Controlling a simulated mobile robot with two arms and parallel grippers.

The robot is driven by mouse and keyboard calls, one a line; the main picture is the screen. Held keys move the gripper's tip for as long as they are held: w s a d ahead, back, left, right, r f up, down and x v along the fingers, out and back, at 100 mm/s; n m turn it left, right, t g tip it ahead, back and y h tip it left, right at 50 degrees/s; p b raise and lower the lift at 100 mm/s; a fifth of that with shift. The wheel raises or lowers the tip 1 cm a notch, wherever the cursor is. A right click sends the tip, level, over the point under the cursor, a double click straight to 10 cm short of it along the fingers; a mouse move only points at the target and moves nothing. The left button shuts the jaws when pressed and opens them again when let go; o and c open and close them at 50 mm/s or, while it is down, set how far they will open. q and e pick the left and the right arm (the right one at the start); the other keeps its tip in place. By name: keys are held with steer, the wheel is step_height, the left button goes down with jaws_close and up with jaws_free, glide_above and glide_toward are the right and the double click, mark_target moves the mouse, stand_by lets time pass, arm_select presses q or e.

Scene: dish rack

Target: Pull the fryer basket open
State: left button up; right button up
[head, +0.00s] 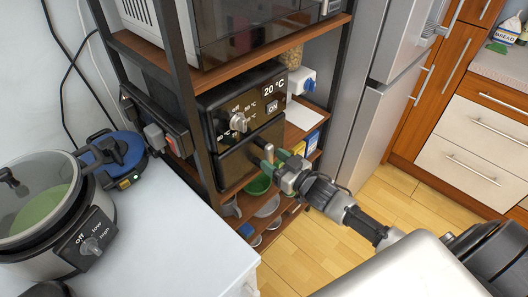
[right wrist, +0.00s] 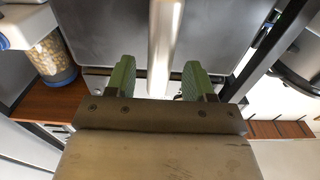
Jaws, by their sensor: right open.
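The fryer (head: 222,110) is a black box on a shelf, with a knob and a temperature panel reading 20 °C. Its basket drawer (head: 236,162) is the lower front part and looks closed. A handle (head: 258,175) sticks out from the drawer front, partly hidden by my gripper. My right gripper (head: 272,163), with green finger pads, is at the handle and open. In the right wrist view the pale metal handle (right wrist: 164,45) runs between the two open fingers (right wrist: 159,82), with visible gaps on both sides. My left gripper is not in view.
The shelf rack (head: 192,105) has dark posts beside the fryer, and a microwave (head: 235,30) stands above. A white counter (head: 185,225) with a slow cooker (head: 60,215) is at left. Floor (head: 385,200) is clear at right.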

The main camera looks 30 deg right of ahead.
mark_target(264, 154)
steer(key=shift+x, duration=2.15)
steer(key=shift+c, duration=0.4)
jaws_close()
